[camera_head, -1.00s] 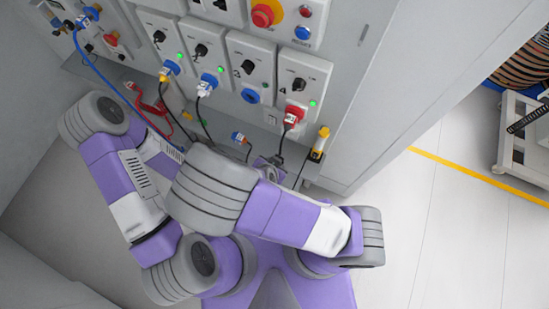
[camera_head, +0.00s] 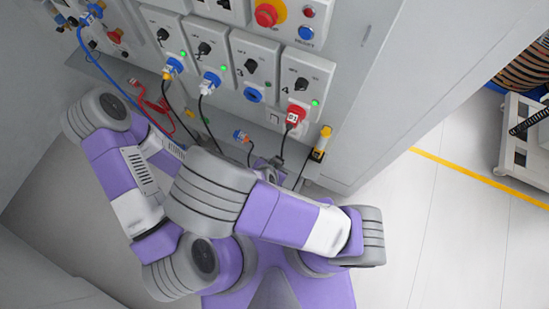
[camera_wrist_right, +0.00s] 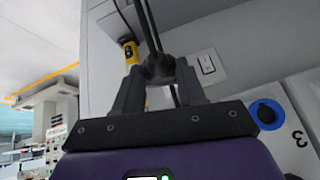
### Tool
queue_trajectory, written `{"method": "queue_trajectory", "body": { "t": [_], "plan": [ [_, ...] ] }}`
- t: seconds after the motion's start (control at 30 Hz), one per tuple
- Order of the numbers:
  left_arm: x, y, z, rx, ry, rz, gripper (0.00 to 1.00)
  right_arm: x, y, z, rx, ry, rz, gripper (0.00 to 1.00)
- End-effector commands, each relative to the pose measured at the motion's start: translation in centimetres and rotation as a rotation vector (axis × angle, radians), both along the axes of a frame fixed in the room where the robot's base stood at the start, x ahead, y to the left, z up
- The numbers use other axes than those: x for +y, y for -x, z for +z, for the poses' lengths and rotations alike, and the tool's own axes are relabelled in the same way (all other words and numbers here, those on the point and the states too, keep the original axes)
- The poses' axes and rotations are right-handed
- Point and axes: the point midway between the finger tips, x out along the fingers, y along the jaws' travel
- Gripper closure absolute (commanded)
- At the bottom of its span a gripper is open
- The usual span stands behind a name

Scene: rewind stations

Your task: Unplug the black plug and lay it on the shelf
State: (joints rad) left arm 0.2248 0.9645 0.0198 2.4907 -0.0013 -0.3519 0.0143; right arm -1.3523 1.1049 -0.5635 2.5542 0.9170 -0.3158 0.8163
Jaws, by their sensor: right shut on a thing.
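In the right wrist view my right gripper (camera_wrist_right: 159,82) is shut on a round black thing (camera_wrist_right: 159,67), which looks like the black plug. Dark cables run up from it, and its front is hidden. It is held clear of the blue socket marked 3 (camera_wrist_right: 267,113), which is empty and to the right. My left gripper is not visible; only left arm links show. The grey shelf (camera_head: 146,84) runs below the socket panel.
A red plug (camera_head: 294,116) sits in socket 4, a yellow-blue plug (camera_head: 172,68) and a blue-white plug (camera_head: 210,83) in other sockets. A loose blue plug (camera_head: 241,136), a red cable (camera_head: 160,106) and a yellow-black device (camera_head: 320,143) are near the shelf. Open floor is right.

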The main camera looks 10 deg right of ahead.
Motion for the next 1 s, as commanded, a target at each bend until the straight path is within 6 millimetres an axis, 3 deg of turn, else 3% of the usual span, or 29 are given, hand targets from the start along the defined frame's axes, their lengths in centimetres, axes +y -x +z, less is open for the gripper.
{"method": "queue_trajectory", "body": {
  "t": [1.0],
  "plan": [
    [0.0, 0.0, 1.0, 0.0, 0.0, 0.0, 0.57, 1.1, 1.7, 0.0, 0.0, 0.0, 0.001, 0.97]
  ]
}}
